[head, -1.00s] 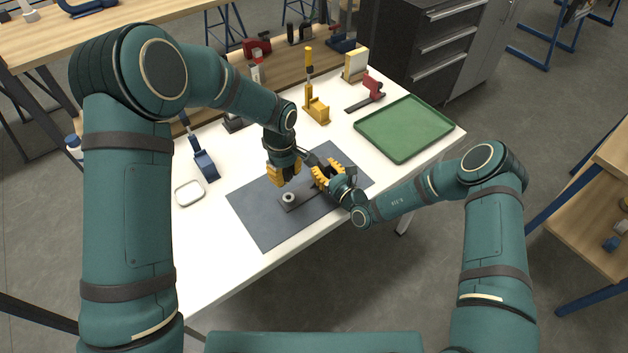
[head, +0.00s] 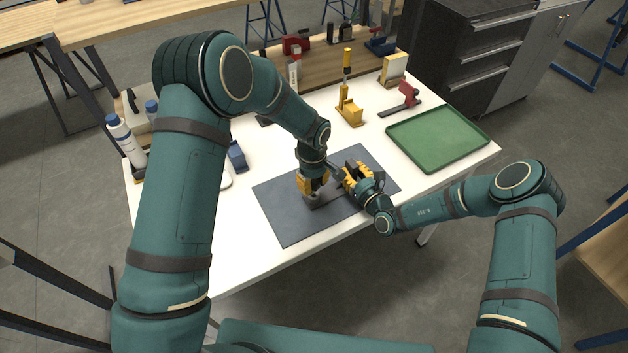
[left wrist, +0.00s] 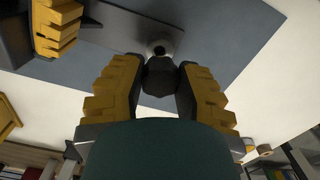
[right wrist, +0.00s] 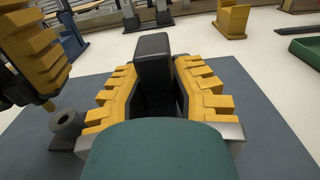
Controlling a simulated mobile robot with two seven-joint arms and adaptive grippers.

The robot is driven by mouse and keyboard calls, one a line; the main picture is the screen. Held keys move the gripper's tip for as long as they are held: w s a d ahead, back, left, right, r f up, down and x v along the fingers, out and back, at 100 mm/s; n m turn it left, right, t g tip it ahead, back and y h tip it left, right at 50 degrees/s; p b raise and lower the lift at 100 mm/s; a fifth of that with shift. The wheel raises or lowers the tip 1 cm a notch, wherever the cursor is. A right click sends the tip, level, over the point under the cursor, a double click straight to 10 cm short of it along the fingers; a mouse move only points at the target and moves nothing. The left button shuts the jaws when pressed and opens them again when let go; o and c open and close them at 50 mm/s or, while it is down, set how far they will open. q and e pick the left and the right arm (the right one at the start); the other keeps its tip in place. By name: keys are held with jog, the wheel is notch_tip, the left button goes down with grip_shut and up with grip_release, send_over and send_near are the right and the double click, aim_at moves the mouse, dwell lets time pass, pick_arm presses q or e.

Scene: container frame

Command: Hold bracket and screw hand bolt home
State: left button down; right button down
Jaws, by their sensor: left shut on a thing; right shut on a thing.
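My left gripper (head: 313,186) is shut on the dark knob of the hand bolt (left wrist: 160,75). My right gripper (head: 357,178) is shut on the bracket's dark upright block (right wrist: 154,65). The bracket's flat dark plate (head: 335,199) lies on the grey mat (head: 285,228). At its left end is a grey round boss with a hole (right wrist: 66,121), which also shows in the left wrist view (left wrist: 160,48). In the head view the left gripper hides the boss.
A green tray (head: 437,138) lies right of the mat. White bottles (head: 126,140) stand at the left edge. The mat's front is clear.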

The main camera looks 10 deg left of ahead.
pick_arm(q)
jog(key=shift+f, duration=0.1)
jog(key=shift+f, duration=0.75)
jog(key=shift+f, duration=0.6)
dwell(0.4)
